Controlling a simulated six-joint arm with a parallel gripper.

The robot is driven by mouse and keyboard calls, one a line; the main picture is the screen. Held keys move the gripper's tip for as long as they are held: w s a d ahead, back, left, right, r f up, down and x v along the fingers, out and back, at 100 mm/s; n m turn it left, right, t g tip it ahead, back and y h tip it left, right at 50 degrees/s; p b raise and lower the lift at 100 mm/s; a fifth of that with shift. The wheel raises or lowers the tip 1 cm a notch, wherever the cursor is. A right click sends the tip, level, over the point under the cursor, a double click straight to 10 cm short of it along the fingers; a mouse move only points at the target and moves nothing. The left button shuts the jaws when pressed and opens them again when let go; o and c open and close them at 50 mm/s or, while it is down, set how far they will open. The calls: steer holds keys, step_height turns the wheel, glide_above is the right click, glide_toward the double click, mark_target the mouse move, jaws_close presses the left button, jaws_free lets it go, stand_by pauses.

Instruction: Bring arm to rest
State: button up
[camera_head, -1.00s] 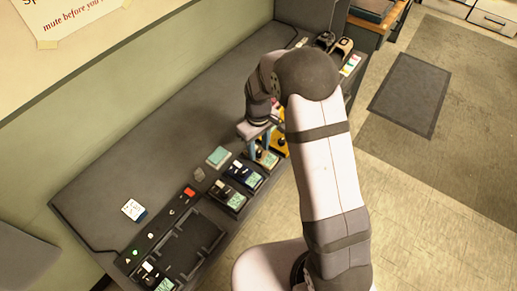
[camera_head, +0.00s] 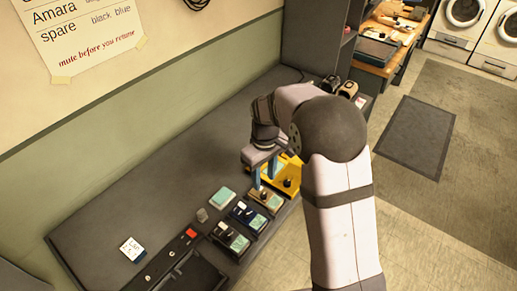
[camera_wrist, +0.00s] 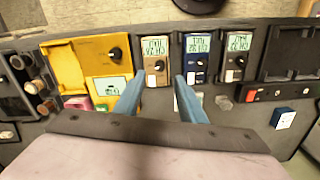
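My gripper (camera_head: 264,178) hangs over the row of devices on the grey bench. In the wrist view its two blue fingers (camera_wrist: 159,78) stand apart with nothing held between them. A tan device (camera_head: 267,201) with a black knob and green screen lies below the fingers; it also shows in the wrist view (camera_wrist: 157,66). A dark blue device (camera_head: 250,217) and a black device (camera_head: 231,240) lie beside it in the row. A yellow holder (camera_wrist: 66,67) is on the tan device's other side. I cannot tell how high the fingertips are above the devices.
The bench's back half is mostly bare.

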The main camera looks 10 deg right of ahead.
steer(key=shift+w+f+m, duration=0.1)
steer(key=shift+w+m, duration=0.2)
steer(key=shift+m, duration=0.6)
steer(key=shift+m+g, duration=0.4)
steer(key=shift+m, duration=0.5)
steer(key=s+f, duration=0.1)
steer(key=s, duration=0.1)
steer(key=s+f, duration=0.2)
steer(key=s, duration=0.1)
steer(key=shift+s+d+f, duration=0.3)
steer(key=shift+d+f, duration=0.05)
steer(key=shift+f, duration=0.05)
steer(key=s+d+r+m+g, duration=0.1)
steer(key=s+d, duration=0.1)
steer(key=s, duration=0.7)
steer(key=s+d+r+m, duration=0.1)
steer(key=s, duration=0.7)
steer(key=shift+m+t, duration=0.5)
steer(key=shift+t, duration=0.4)
steer(key=r, duration=0.1)
steer(key=d+r, duration=0.1)
steer(key=r, duration=0.1)
steer(key=shift+w+d+r, duration=0.25)
steer(key=shift+d+r, duration=0.1)
steer(key=shift+d, duration=0.05)
